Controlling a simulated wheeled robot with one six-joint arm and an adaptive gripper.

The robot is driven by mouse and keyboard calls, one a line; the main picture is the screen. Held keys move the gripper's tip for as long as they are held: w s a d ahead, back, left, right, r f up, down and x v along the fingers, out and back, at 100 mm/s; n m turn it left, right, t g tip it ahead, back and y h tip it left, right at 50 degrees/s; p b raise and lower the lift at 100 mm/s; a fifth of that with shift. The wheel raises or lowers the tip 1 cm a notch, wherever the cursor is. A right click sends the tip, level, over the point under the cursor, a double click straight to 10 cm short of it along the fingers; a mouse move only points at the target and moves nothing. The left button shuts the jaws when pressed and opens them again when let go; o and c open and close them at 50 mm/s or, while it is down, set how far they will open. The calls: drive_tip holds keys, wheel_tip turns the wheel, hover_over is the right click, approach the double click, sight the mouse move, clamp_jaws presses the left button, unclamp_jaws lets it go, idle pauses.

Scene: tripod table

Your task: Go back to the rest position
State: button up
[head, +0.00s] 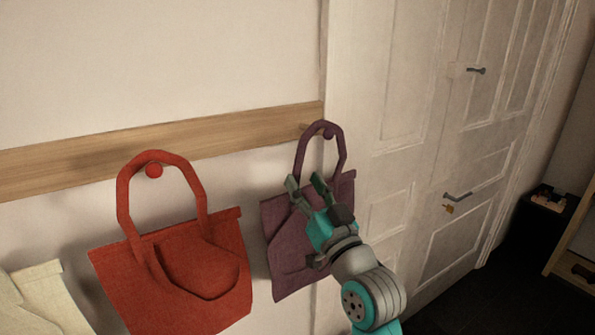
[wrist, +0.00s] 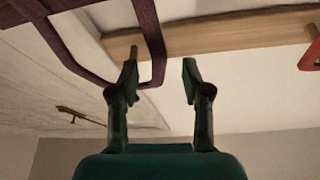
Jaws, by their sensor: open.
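My gripper (head: 307,186) is open, in front of the purple bag (head: 288,243) in the head view. The purple bag hangs by its handle from a peg on the wooden rail, and my gripper and arm hide part of it. In the wrist view my two fingers (wrist: 158,85) stand apart with nothing held between them. The purple handle (wrist: 151,40) shows close to the left finger there; I cannot tell whether they touch.
A red bag (head: 180,270) hangs on the wooden rail (head: 230,127) to the left, with a cream bag (head: 50,295) at the lower left. White doors (head: 400,110) with handles are to the right. Dark floor (head: 470,305) is clear at the lower right.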

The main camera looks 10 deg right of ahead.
drive_tip(key=s+d+f+m+g+h, duration=0.1)
drive_tip(key=s+d+f+g+h, duration=0.1)
drive_tip(key=s+f, duration=1.1)
drive_tip(key=s+d+f+m+g+h, duration=0.1)
drive_tip(key=s+d+f+h, duration=0.2)
drive_tip(key=s+f, duration=1.05)
drive_tip(key=s+f+g, duration=0.2)
drive_tip(key=s+f, duration=0.2)
drive_tip(key=s, duration=0.7)
drive_tip(key=s+f+n+g, duration=0.1)
drive_tip(key=s+f, duration=0.3)
drive_tip(key=s, duration=0.7)
drive_tip(key=shift+s+f+g, duration=0.15)
drive_tip(key=shift+f+g, duration=0.15)
drive_tip(key=shift+g, duration=0.1)
drive_tip(key=shift+c, duration=0.6)
drive_tip(key=shift+d, duration=0.15)
